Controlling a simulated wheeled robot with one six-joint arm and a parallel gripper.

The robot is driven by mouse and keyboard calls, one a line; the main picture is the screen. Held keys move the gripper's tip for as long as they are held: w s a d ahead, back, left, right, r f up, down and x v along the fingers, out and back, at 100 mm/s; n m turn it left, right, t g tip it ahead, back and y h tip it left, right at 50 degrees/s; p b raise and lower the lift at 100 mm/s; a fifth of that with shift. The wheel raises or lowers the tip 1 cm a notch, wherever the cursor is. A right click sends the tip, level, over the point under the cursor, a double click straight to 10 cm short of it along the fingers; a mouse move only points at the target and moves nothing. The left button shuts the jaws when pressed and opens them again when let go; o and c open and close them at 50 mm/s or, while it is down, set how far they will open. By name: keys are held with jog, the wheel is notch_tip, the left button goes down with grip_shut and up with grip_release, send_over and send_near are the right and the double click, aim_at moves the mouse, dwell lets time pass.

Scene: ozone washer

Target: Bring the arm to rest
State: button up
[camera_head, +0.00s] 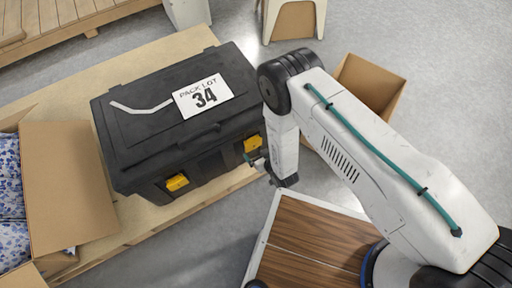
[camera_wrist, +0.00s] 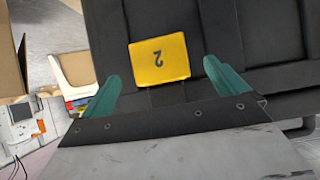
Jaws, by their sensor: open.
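My arm reaches from the lower right of the head view towards the right front corner of a black lidded case. My gripper (camera_wrist: 163,85) shows in the wrist view with its two teal fingers apart and nothing between them. Beyond the fingers is a yellow latch (camera_wrist: 159,59) marked 2 on the case front (camera_wrist: 225,25). In the head view my gripper (camera_head: 262,168) is small and partly hidden by my arm, close to the right yellow latch (camera_head: 253,143). Whether it touches the case cannot be told. The case (camera_head: 140,130) is closed, with a "PACK LOT 34" label on its lid.
The case stands on a wooden platform (camera_head: 190,212). An open carton (camera_head: 68,190) with blue-patterned packets is at the left. Another open carton (camera_head: 365,85) stands behind my arm. A wood-topped surface (camera_head: 305,240) lies in front. Grey floor (camera_head: 225,245) is clear between.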

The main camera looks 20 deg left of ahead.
jog(key=shift+v, duration=0.85)
